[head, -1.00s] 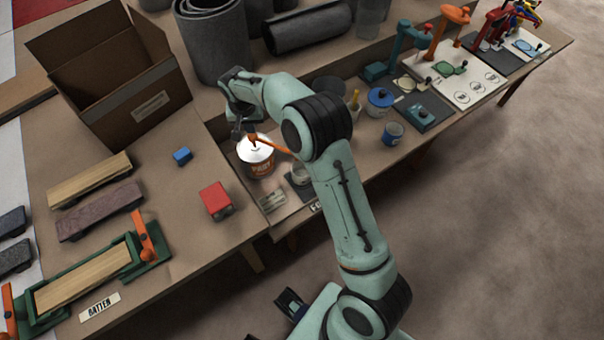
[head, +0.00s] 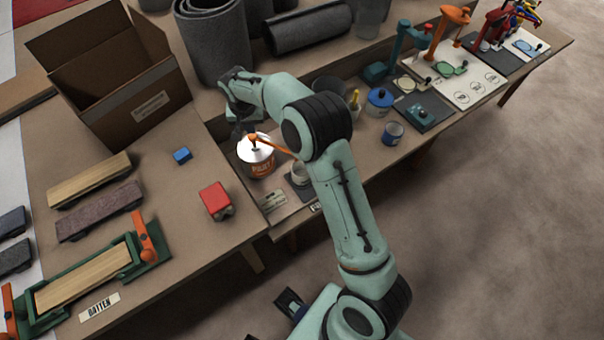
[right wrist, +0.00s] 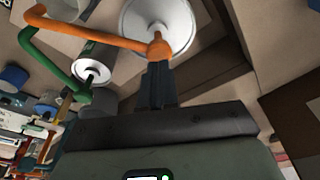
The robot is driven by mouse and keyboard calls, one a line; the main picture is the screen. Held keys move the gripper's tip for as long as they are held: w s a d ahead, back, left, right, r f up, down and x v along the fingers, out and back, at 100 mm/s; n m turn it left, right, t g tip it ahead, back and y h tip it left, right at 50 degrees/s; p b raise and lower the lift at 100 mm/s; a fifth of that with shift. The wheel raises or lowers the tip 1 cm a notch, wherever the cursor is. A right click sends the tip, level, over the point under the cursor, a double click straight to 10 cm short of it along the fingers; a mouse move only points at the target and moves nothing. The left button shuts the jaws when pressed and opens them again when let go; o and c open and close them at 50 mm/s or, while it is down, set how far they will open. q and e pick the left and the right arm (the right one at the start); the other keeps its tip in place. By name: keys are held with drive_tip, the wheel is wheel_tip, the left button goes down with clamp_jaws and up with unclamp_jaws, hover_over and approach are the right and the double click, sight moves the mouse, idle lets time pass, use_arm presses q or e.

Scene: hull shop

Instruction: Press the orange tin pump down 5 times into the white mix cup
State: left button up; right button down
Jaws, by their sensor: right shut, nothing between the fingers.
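The orange tin (head: 262,167) with a white lid stands on the bench, left of my right forearm. The spout runs right, toward the white mix cup (head: 299,173), which is partly hidden by my arm. My right gripper (head: 239,131) is shut and empty, beside and behind the pump head. In the right wrist view its closed fingertips (right wrist: 158,66) come right up to the pump head (right wrist: 158,48); I cannot tell if they touch. My left gripper is not clearly visible.
In the right wrist view, a green pump (right wrist: 81,94) stands beside the orange one. A red block (head: 215,200) and a blue block (head: 182,155) lie left of the tin. An open cardboard box (head: 140,110) is behind them.

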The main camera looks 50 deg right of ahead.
drive_tip(key=shift+f, duration=0.25)
idle(0.4)
drive_tip(key=shift+f+b, duration=0.8)
drive_tip(key=shift+f, duration=0.4)
drive_tip(key=shift+s, duration=0.1)
drive_tip(key=shift+r+p, duration=0.9)
drive_tip(key=shift+r, duration=0.45)
drive_tip(key=shift+f, duration=0.1)
